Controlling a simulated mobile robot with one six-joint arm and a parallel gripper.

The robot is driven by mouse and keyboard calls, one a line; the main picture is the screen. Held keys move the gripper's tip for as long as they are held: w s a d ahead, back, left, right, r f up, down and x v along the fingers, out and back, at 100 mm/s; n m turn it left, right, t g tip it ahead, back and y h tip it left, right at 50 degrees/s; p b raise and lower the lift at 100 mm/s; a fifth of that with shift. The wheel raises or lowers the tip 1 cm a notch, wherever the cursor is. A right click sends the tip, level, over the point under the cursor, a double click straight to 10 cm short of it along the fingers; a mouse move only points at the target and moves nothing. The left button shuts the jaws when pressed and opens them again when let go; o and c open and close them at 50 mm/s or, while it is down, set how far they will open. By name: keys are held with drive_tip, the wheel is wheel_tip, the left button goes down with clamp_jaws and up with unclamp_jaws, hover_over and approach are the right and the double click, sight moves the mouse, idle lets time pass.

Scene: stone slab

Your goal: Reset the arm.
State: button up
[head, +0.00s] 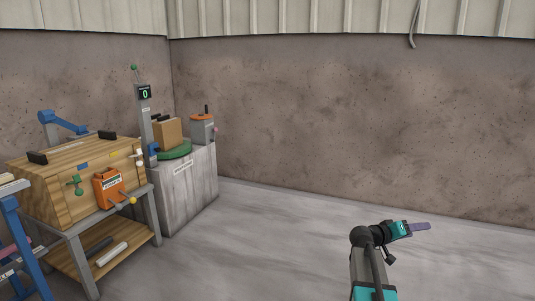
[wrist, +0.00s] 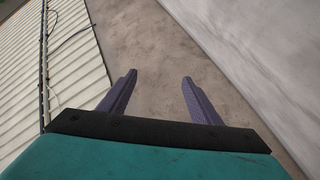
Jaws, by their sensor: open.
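My gripper (head: 421,227) is at the lower right of the head view, held up over bare floor and pointing right. In the wrist view its two purple fingers (wrist: 159,88) stand wide apart with nothing between them. Only wall and floor show beyond the fingertips. My arm's teal and dark links rise from the bottom edge of the head view.
A wooden workbench (head: 75,180) with an orange box (head: 109,187) stands at the left. Beside it, a stone block (head: 190,185) carries a green disc, a brown box (head: 168,133) and a post with a display reading 0. The floor (head: 270,245) between is clear; a wall (head: 350,120) closes the back.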

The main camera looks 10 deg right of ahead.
drive_tip(key=s+a+f+n+g+y+p, duration=0.1)
drive_tip(key=s+a+f+n+y+p, duration=0.25)
drive_tip(key=a+f, duration=0.85)
drive_tip(key=s+a+f+y+p, duration=0.35)
drive_tip(key=a+f+p, duration=0.25)
drive_tip(key=a+f, duration=0.55)
drive_tip(key=s+a+f+n+g+y+p, duration=0.1)
drive_tip(key=s+a+f, duration=0.5)
drive_tip(key=s+a, duration=0.7)
drive_tip(key=s+a+f+n+g+y+p, duration=0.1)
drive_tip(key=s+a+f+g+y+p, duration=0.3)
drive_tip(key=s+a, duration=0.9)
drive_tip(key=s+f+g+y, duration=0.2)
drive_tip(key=s+y, duration=0.1)
drive_tip(key=s, duration=0.1)
drive_tip(key=shift+y+p, duration=0.35)
drive_tip(key=shift+y, duration=0.05)
drive_tip(key=c, duration=0.6)
drive_tip(key=shift+s, duration=0.1)
drive_tip(key=shift+c, duration=0.4)
